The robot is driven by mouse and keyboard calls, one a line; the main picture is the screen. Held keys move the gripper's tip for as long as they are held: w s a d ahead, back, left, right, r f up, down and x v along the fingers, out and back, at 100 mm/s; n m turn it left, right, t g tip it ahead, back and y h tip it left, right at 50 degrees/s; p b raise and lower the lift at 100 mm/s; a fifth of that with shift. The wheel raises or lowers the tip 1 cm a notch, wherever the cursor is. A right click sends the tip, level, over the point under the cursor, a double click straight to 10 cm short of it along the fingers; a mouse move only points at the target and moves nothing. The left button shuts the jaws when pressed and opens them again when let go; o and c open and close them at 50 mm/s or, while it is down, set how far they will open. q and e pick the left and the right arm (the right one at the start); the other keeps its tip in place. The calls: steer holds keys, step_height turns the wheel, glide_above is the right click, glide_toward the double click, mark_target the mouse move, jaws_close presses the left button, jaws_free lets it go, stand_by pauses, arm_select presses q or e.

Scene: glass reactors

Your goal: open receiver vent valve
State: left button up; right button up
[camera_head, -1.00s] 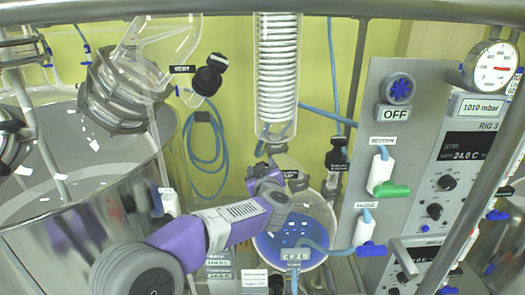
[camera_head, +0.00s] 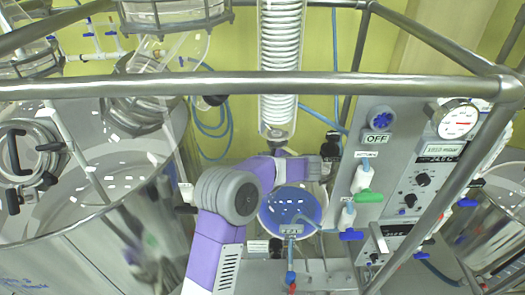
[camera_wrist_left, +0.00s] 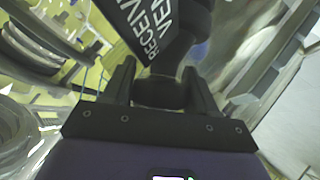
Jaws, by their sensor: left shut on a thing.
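The receiver vent valve is black and carries a black tag (camera_wrist_left: 152,25) with white letters, partly cut off, reading "RECEIVER VENT". In the left wrist view its dark knob (camera_wrist_left: 160,92) sits between the two fingers of my left gripper (camera_wrist_left: 161,86), which is shut on it. In the head view the black valve (camera_head: 330,147) stands behind the receiver, left of the grey panel. My purple left arm reaches to it from below, and the left gripper (camera_head: 327,165) is small and partly hidden there. How far the knob is turned cannot be told. My right gripper is not in view.
A glass receiver with blue liquid (camera_head: 291,207) stands just below my left arm. A coil condenser (camera_head: 281,60) hangs above it. The grey panel (camera_head: 345,185) with green and blue handles is close on the right. A metal rail (camera_head: 190,84) crosses the front.

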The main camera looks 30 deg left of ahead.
arm_select(q)
steer(key=n+g+h, duration=0.1)
steer(key=n+g, duration=0.1)
steer(key=shift+s+f+n, duration=0.1)
steer(key=shift+n, duration=0.2)
steer(key=shift+s+d+f+n+g+h, duration=0.1)
steer(key=shift+s+n+g+h, duration=0.05)
steer(key=shift+n+g+h, duration=0.95)
steer(key=o, duration=1)
steer(key=shift+c, duration=0.2)
